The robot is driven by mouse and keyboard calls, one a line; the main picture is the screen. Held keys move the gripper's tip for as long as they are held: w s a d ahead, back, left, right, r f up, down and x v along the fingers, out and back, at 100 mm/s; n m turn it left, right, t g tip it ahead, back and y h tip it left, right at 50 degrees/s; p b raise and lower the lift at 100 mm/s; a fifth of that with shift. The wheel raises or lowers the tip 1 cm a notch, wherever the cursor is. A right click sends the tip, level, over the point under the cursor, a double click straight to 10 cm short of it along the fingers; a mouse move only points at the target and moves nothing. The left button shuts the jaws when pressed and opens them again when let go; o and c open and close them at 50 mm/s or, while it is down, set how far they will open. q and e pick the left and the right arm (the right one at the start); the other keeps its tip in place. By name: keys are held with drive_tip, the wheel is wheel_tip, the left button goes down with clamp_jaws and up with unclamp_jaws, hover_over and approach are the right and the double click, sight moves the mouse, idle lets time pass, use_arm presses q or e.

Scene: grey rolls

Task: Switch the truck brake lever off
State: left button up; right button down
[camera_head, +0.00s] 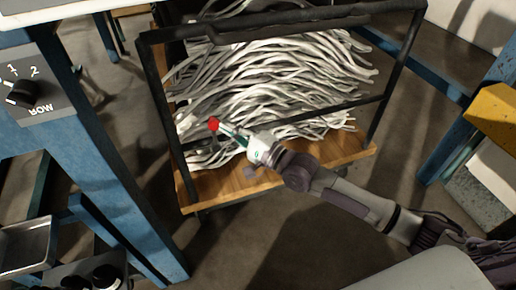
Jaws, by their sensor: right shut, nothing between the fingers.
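The truck is a cart with a wooden deck (222,187) and a black tubular frame (155,95). The red knob (213,124), which looks like the end of the brake lever, shows near the front left of the frame. My right arm reaches in from the lower right, and its gripper (235,137) is at the knob's right side, shut and empty. Whether the fingertips touch the knob or the lever's shaft is too small to tell. The lever's shaft and mount are mostly hidden. My left gripper is out of view.
Many grey rolls (270,70) lie piled on the truck behind the frame. A blue post with a ROW dial panel (45,85) stands at left. Blue racking and a yellow block (495,110) are at right. Bare floor (235,240) lies in front of the truck.

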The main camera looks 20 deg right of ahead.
drive_tip(key=shift+r, duration=0.2)
wheel_tip(320, 180, up, 10)
drive_tip(key=shift+f, duration=0.2)
